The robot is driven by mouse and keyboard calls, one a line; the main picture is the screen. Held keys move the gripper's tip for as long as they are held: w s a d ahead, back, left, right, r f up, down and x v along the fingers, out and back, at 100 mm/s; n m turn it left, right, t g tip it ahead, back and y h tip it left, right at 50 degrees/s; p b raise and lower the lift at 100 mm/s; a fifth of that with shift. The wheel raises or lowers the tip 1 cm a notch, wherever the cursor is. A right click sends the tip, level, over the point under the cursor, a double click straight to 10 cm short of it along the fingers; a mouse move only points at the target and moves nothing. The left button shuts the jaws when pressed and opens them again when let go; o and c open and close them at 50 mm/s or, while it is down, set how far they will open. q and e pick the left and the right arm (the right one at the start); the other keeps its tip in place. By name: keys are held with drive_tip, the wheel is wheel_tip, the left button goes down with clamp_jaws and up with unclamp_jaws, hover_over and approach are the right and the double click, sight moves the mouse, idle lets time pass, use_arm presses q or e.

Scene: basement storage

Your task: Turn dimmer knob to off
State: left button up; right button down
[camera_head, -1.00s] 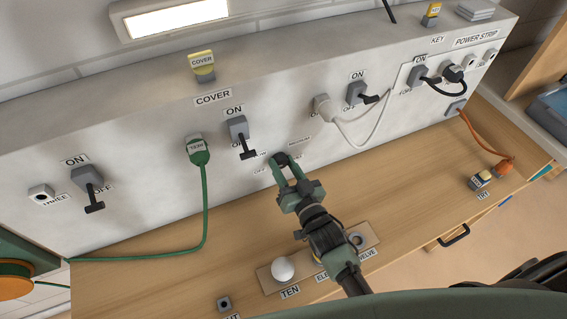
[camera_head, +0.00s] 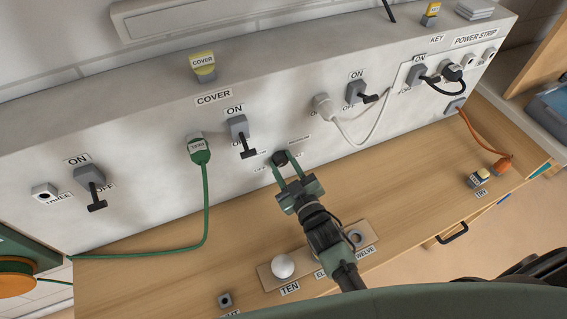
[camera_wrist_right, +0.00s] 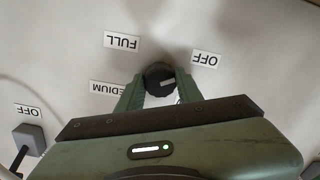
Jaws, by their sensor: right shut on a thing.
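The dimmer knob (camera_head: 279,157) is a small round black knob on the white panel's front face. My right gripper (camera_head: 283,167) is shut on it, one green finger on each side. The lamp (camera_head: 172,17) above the panel looks unlit. My left gripper is not in view.
Lever switches flank the knob, one at left (camera_head: 239,131) and one at right (camera_head: 357,93). A green plug (camera_head: 198,149) and a white plug (camera_head: 322,104) with cords sit on the panel. A board with a white ball-shaped button (camera_head: 283,267) lies below my right arm.

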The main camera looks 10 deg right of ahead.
sight(276, 100)
idle(0.4)
drive_tip(key=c, duration=0.9)
unclamp_jaws()
wheel_tip(276, 100, up, 20)
drive_tip(key=shift+r, duration=0.1)
